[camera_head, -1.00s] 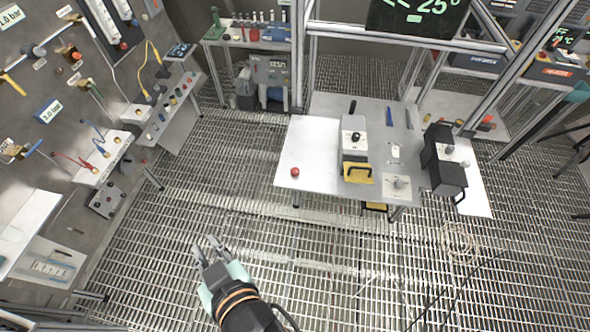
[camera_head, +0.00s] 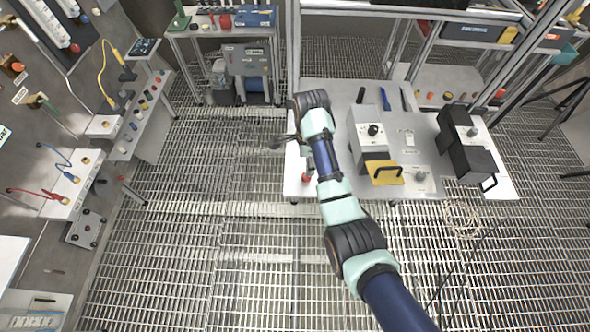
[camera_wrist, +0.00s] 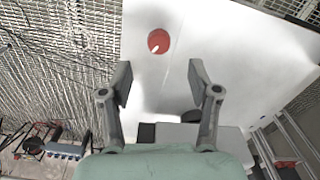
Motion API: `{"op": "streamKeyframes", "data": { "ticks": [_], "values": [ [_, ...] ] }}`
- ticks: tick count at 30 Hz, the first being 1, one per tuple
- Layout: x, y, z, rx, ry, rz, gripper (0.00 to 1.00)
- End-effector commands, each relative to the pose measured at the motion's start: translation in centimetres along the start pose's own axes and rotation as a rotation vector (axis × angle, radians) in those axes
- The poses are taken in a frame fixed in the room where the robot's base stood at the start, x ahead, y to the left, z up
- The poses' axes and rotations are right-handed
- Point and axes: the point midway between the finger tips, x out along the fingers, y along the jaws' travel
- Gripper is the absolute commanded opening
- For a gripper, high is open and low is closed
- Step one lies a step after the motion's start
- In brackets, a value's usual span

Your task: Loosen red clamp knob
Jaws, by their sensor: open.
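The red knob (camera_head: 306,177) is at the left front part of the white table (camera_head: 296,185), partly beside my arm in the head view. In the wrist view the red knob (camera_wrist: 159,41) is round, with a small white mark, on the white tabletop (camera_wrist: 230,50). My gripper (camera_wrist: 160,78) is open and empty; the knob lies beyond its fingertips, roughly centred between them and apart from both. In the head view my gripper (camera_head: 280,142) is at the table's left edge, small and partly hidden by my wrist.
On the table stand a grey box with a black knob (camera_head: 373,130), a yellow block with a black handle (camera_head: 386,173) and black blocks (camera_head: 470,155) at right. A panel with cables (camera_head: 70,175) is at left. The grating floor between (camera_head: 200,230) is clear.

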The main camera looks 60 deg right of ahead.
Motion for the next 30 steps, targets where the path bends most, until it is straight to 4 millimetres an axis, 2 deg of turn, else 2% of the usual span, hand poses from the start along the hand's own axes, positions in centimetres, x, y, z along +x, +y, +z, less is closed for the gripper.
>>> {"op": "streamKeyframes", "data": {
  "ticks": [12, 16, 22, 23, 30],
  "values": [
    [6.8, 0.1, 0.1, -0.006, 0.0, 0.001, 0.61],
    [7.5, 0.1, 0.1, -0.006, 0.0, -0.001, 0.61],
    [7.6, 0.1, 0.1, -0.006, 0.0, -0.002, 0.61],
    [7.6, 0.1, 0.1, -0.006, 0.0, -0.002, 0.6],
    [7.6, 0.1, 0.1, -0.007, 0.0, -0.002, 0.2]
  ]
}}
